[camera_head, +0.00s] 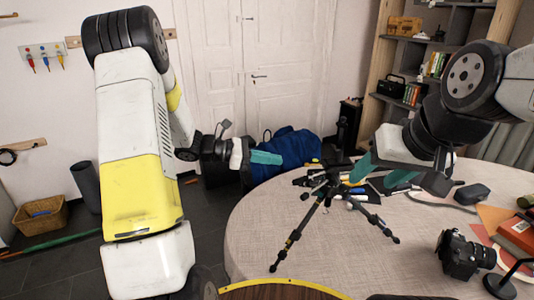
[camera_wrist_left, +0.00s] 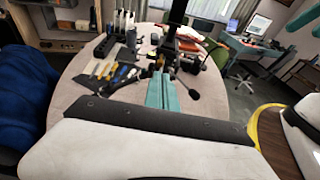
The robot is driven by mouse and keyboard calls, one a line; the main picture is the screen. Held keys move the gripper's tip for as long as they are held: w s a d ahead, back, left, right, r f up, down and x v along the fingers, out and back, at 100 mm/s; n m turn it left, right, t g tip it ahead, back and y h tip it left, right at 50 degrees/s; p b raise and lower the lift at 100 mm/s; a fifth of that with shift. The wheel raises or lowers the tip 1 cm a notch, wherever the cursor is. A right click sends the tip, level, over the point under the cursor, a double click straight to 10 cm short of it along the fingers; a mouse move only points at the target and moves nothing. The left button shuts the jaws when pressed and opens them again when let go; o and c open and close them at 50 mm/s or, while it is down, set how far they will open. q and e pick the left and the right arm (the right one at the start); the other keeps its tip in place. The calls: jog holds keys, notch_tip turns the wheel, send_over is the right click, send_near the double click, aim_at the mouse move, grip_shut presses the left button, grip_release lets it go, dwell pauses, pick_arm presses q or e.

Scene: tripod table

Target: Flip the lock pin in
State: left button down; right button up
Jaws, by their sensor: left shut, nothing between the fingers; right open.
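A black tripod (camera_head: 328,186) stands on the round table (camera_head: 262,215), its legs spread. In the left wrist view, dark tripod parts (camera_wrist_left: 170,45) rise just beyond my left fingertips. My left gripper (camera_head: 265,157) is shut and empty, its teal fingers together, left of the tripod and apart from it in the head view. The closed fingers also show in the left wrist view (camera_wrist_left: 161,92). My right gripper (camera_head: 380,173) is open, its teal fingers apart beside the tripod's top at the right. I cannot tell whether it touches the tripod. The lock pin is too small to make out.
A camera (camera_head: 463,255) stands at the table's right, near books (camera_head: 515,235) and a dark pouch (camera_head: 472,194). Several pens and tools (camera_wrist_left: 115,70) lie behind the tripod. The table's front left is clear. A blue bag (camera_head: 292,150) lies beyond the table.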

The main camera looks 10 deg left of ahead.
pick_arm(q)
jog(key=x, duration=0.7)
jog(key=shift+d, duration=0.15)
jog(key=shift+x, duration=0.95)
jog(key=shift+s, duration=0.1)
jog(key=shift+d, duration=0.1)
jog(key=v, duration=1.4)
jog(key=shift+a+r, duration=0.2)
jog(key=shift+a, duration=0.05)
